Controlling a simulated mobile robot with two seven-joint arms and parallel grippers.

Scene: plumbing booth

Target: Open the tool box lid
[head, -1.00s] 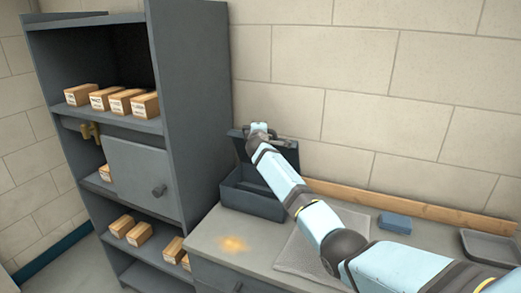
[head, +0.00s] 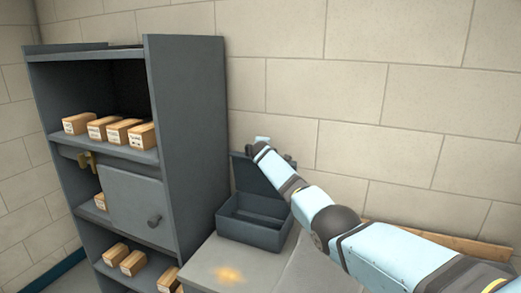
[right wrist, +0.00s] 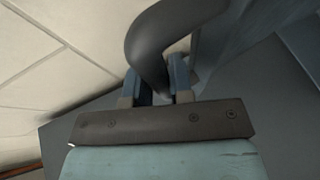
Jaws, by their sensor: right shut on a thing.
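The dark grey tool box (head: 250,234) stands on the counter beside the shelf cabinet, its inside visible and looking empty. Its lid (head: 246,174) is raised at the back, steeply upright near the wall. My right gripper (head: 263,144) is at the lid's upper edge, with my arm reaching in from the right and covering part of the lid. In the right wrist view my right gripper (right wrist: 157,82) is shut on the dark curved handle (right wrist: 163,38) of the lid. My left gripper is in neither view.
The tall grey cabinet (head: 188,125) rises close to the tool box on the left, with several tan boxes on its shelves and a small door (head: 138,205). The block wall (head: 400,110) is close behind. The counter (head: 215,262) in front of the tool box is clear.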

